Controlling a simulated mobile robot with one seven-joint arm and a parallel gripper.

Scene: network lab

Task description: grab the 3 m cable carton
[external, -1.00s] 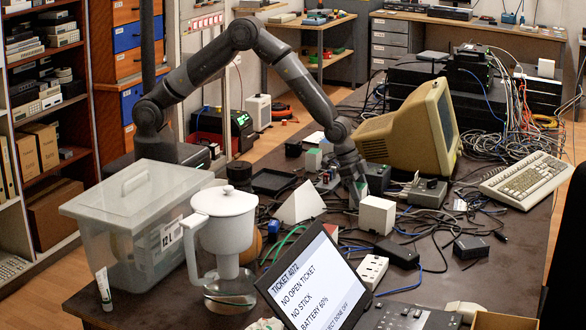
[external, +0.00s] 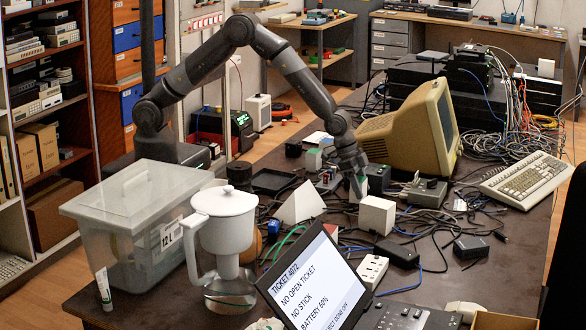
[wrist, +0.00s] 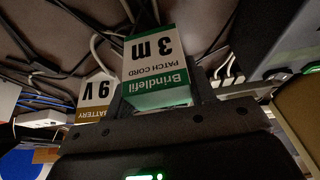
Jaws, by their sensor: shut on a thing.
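The 3 m cable carton (wrist: 158,62) is white and green, labelled "Brindlefil PATCH CORD 3 m", and reads upside down in the wrist view. It sits between the fingers of my gripper (external: 357,184), which is shut on it. In the external view a small white and green part of the carton (external: 358,188) shows at the fingertips, above the dark table; the fingers hide most of it. I cannot tell how far its base is from the table.
A "9 V BATTERY" carton (wrist: 92,99) stands close beside it in the wrist view. A plain white box (external: 376,216) is just right of my gripper. A beige monitor (external: 405,130), a white pyramid (external: 299,204) and loose cables crowd the table around.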

